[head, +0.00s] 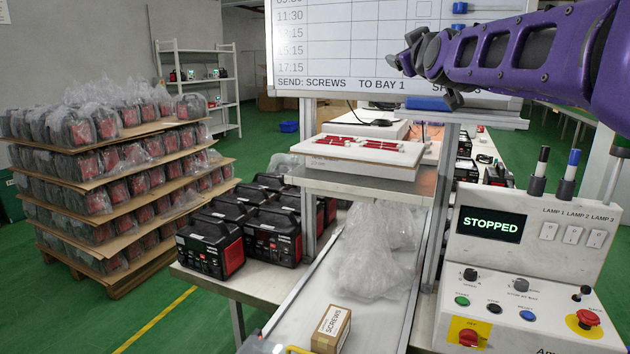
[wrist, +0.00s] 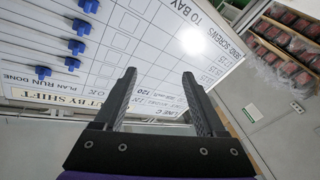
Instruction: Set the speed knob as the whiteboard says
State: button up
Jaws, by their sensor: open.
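The whiteboard (head: 345,45) stands behind the conveyor. Its bottom line reads SEND: SCREWS TO BAY 1, then a word starting SP that my arm covers. The board fills much of the wrist view (wrist: 105,30), tilted, with glare. The control panel (head: 600,265) is at the right, its display (head: 491,224) reading STOPPED. A small black knob (head: 470,274) at its upper left has a label that may read SPEED; its setting is too small to read. A second knob (head: 521,285) sits to its right. My gripper (wrist: 159,80) is open and empty, before the board, above and away from the panel.
A SCREWS box (head: 331,328) and clear plastic bags (head: 372,248) lie on the conveyor (head: 290,315). The panel also has several buttons, a red emergency stop (head: 583,319), a red-and-yellow switch (head: 468,332), lamp switches (head: 573,234) and two posts (head: 541,165). Pallet goods (head: 110,170) stand left.

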jog(key=s+d+f+m+g+y+p, duration=0.15)
jog(key=s+f+g, duration=0.35)
jog(key=f, duration=0.7)
jog(key=s+a+f+m+g+p, duration=0.1)
jog(key=s+f+g, duration=0.1)
jog(key=s+f, duration=0.4)
jog(key=s+a+f+m+g+h, duration=0.1)
jog(key=s+f, duration=0.5)
jog(key=s, duration=1)
jog(key=s+a+f+m+g+p, duration=0.1)
jog(key=s+f+g, duration=0.4)
jog(key=s, duration=0.6)
jog(key=shift+a+f+m+p, duration=0.35)
jog(key=shift+a+f+m, duration=0.1)
jog(key=shift+a+f, duration=0.65)
